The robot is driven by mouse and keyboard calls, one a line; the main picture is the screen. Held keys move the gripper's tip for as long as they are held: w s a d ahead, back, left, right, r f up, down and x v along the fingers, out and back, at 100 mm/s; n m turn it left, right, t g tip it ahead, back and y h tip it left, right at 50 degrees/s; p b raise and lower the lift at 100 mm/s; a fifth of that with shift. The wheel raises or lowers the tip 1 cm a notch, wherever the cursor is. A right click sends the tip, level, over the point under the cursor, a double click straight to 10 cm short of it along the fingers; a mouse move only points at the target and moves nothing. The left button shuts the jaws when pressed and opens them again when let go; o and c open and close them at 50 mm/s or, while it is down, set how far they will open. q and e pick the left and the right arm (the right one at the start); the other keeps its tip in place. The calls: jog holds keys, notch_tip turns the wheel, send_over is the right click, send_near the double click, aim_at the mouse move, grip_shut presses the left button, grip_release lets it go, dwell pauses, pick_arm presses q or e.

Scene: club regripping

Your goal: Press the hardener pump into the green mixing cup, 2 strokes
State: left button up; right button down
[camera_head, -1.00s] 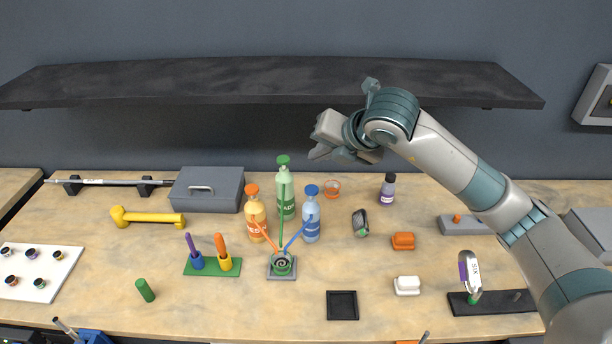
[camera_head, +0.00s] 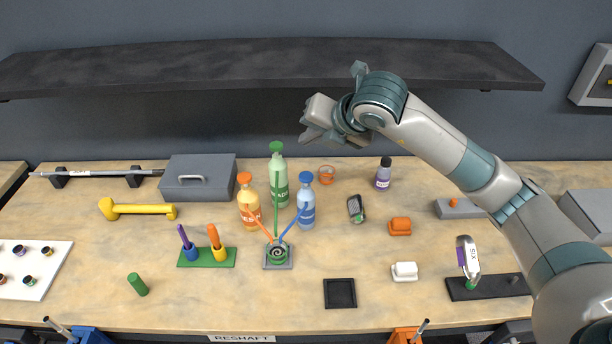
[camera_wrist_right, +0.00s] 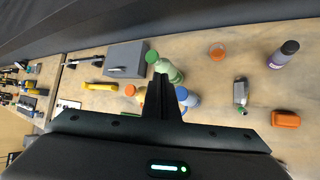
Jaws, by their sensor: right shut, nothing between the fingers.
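Three pump bottles stand together behind the table's middle: an orange one (camera_head: 250,207), a taller green one (camera_head: 279,182) and a blue one (camera_head: 306,208). Their labels are too small to read surely. An orange, a green and a blue spout slope down to the green mixing cup (camera_head: 277,256), which sits on a grey square pad (camera_head: 268,266). My right gripper (camera_head: 311,134) is shut and empty, raised above and apart from the bottles, in front of the shelf. In the right wrist view its closed fingers (camera_wrist_right: 163,100) partly hide the bottles. My left gripper is out of view.
A dark shelf (camera_head: 250,68) overhangs the back of the table. A grey box (camera_head: 198,182) stands left of the bottles; a purple-labelled bottle (camera_head: 384,174) stands right. A green holder (camera_head: 207,259) with two handled tools is left of the cup. Table between cup and black tray (camera_head: 340,293) is clear.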

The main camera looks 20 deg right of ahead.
jog(key=f, duration=0.1)
jog(key=b, duration=0.3)
send_over(309, 179)
notch_tip(309, 179, down, 5)
jog(key=shift+f, duration=0.15)
jog(key=shift+f+b, duration=0.5)
jog(key=shift+f, duration=0.1)
dwell(1.5)
jog(key=shift+f+b, duration=0.4)
jog(key=shift+b, duration=0.35)
